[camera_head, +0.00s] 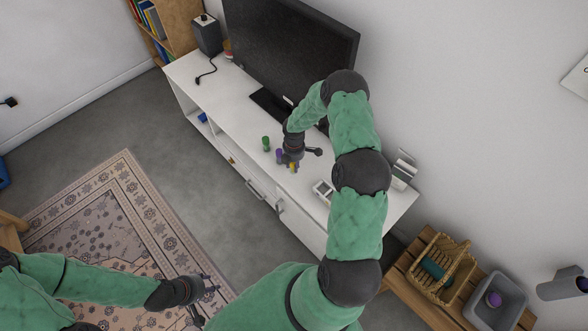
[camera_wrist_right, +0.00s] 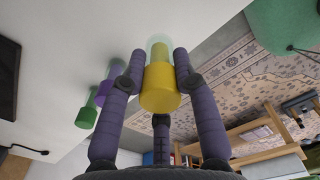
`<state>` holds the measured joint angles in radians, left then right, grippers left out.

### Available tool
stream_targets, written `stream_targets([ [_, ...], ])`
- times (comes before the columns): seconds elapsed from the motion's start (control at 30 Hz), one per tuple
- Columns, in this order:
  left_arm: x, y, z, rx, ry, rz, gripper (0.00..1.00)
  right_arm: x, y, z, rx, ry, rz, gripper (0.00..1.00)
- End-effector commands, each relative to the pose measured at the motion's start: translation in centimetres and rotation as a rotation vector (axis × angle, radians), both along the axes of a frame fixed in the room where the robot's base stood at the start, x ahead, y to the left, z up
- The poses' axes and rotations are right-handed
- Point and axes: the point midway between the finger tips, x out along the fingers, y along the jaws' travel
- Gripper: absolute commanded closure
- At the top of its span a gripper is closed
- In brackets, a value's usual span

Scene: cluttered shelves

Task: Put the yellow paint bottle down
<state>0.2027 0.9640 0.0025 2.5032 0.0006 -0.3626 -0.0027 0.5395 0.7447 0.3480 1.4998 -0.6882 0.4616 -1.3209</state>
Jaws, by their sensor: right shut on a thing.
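The yellow paint bottle (camera_wrist_right: 160,88), with a pale translucent end, is between the fingers of my right gripper (camera_wrist_right: 160,65) in the wrist view. In the head view the yellow bottle (camera_head: 293,166) shows small below my right gripper (camera_head: 291,161), over the white cabinet's front part. I cannot tell whether its base touches the cabinet top. A purple bottle (camera_head: 280,156) and a green bottle (camera_head: 266,143) stand in a line to its left. They also show beside it in the wrist view, purple (camera_wrist_right: 115,72) and green (camera_wrist_right: 88,112). My left gripper (camera_head: 207,298) is open and empty above the rug.
The white cabinet (camera_head: 225,108) carries a large dark screen (camera_head: 290,50), a dark speaker (camera_head: 207,35) and a small white device (camera_head: 323,190) right of the bottles. A wooden bench (camera_head: 405,295) with a basket (camera_head: 440,262) and a grey bin (camera_head: 495,302) is at lower right.

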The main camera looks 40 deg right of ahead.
Motion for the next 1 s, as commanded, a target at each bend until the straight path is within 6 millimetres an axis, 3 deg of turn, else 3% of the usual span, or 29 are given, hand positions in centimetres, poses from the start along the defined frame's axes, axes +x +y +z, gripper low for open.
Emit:
stream_targets([
  [0.27, 0.0, 0.0, -0.6, 0.0, 0.0, 0.0, 0.6, 0.8, -0.8, -1.4, 0.0, 0.0, 0.0, 1.0],
  [0.5, 0.0, 0.0, -2.5, 0.0, 0.0, 0.0, 0.6, 0.9, -1.0, -4.7, 0.001, 0.001, 0.0, 1.0],
  [0.9, 0.0, 0.0, -2.6, 0.0, 0.0, 0.0, 0.6, 1.0, -1.0, -5.0, 0.0, 0.0, 0.0, 1.0],
  [0.93, 0.0, 0.0, -2.6, 0.0, 0.0, 0.0, 0.6, 0.9, -1.0, -5.0, 0.0, 0.0, 0.0, 0.67],
  [1.0, 0.0, 0.0, -2.6, 0.0, 0.0, 0.0, 0.6, 0.9, -1.0, -4.9, 0.0, 0.0, 0.0, 0.48],
])
